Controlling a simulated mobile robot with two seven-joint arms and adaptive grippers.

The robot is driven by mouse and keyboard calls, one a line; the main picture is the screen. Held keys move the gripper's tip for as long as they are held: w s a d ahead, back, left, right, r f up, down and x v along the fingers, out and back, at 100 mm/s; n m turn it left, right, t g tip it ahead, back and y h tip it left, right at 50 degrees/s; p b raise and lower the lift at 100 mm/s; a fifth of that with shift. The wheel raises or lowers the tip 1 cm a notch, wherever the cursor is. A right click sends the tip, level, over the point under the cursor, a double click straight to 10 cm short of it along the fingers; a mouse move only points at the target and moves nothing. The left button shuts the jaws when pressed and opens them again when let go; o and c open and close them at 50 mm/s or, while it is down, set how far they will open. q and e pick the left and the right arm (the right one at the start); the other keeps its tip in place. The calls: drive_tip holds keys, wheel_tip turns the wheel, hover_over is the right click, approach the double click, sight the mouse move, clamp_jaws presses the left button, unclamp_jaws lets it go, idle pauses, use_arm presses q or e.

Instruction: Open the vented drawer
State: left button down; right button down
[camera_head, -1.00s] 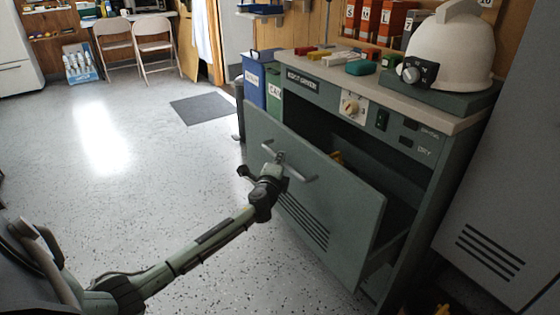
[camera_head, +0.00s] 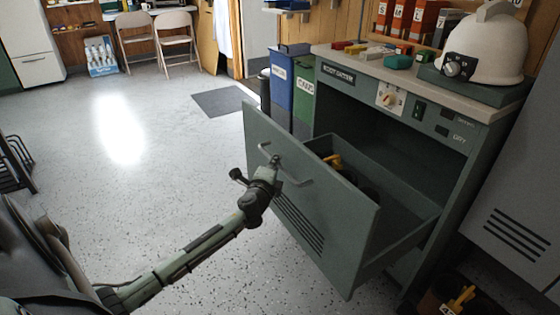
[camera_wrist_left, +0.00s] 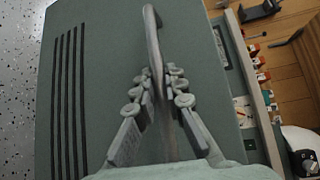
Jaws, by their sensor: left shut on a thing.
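The vented drawer (camera_head: 325,215) is a grey-green front with dark slots, in the cabinet with the worktop. It stands well out from the cabinet, and its inside shows, with dark and yellow things in it. Its bar handle (camera_head: 296,182) is on the front. My left gripper (camera_head: 273,167) is at the handle. In the left wrist view the fingers of the left gripper (camera_wrist_left: 158,88) are shut around the handle (camera_wrist_left: 153,40), with the slotted drawer front (camera_wrist_left: 100,60) behind. My right gripper is not in view.
The cabinet top (camera_head: 475,103) holds a white helmet (camera_head: 488,50) and small coloured items. A grey locker (camera_head: 515,200) stands at the right. Blue (camera_head: 288,78) and green bins stand beyond the drawer.

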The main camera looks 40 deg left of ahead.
use_arm(q)
drive_tip(key=shift+s, duration=0.15)
drive_tip(key=c, duration=1.6)
unclamp_jaws()
drive_tip(key=v, duration=1.2)
drive_tip(key=shift+f, duration=0.1)
